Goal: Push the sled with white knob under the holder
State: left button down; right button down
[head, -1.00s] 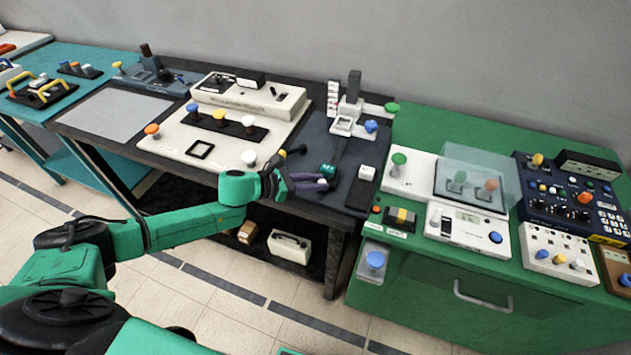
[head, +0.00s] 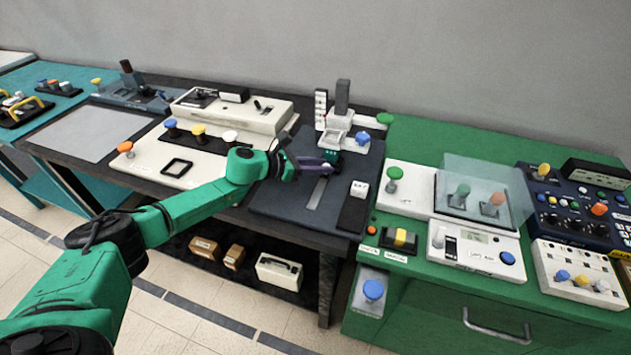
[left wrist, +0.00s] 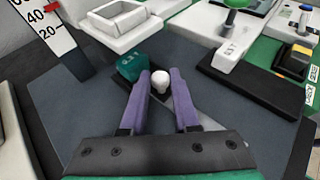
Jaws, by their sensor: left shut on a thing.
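The sled (head: 334,156) is a small teal block on the dark base plate, just in front of the holder. It also shows in the left wrist view (left wrist: 131,66), beyond the fingertips. Its white knob (left wrist: 160,81) stands between the purple fingers of my left gripper (left wrist: 159,74). My left gripper (head: 318,163) is shut on the knob, low over the plate; in the head view it hides the knob. The holder (head: 346,139) is a white open frame with a dark post behind it. The sled is close to the frame but not under it. My right gripper is not in view.
A grey track strip (head: 318,192) runs along the plate towards the holder. A scale (left wrist: 47,25) stands left of the holder. A black block with a white switch (head: 355,205) lies right of the track. A blue knob (head: 363,137) is beside the holder. The front plate is clear.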

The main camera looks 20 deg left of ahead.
pick_arm(q)
jog(key=shift+w+a+r, duration=0.1)
jog(key=c, duration=0.7)
grip_release()
jog(key=shift+o, duration=0.2)
jog(key=shift+w, duration=0.1)
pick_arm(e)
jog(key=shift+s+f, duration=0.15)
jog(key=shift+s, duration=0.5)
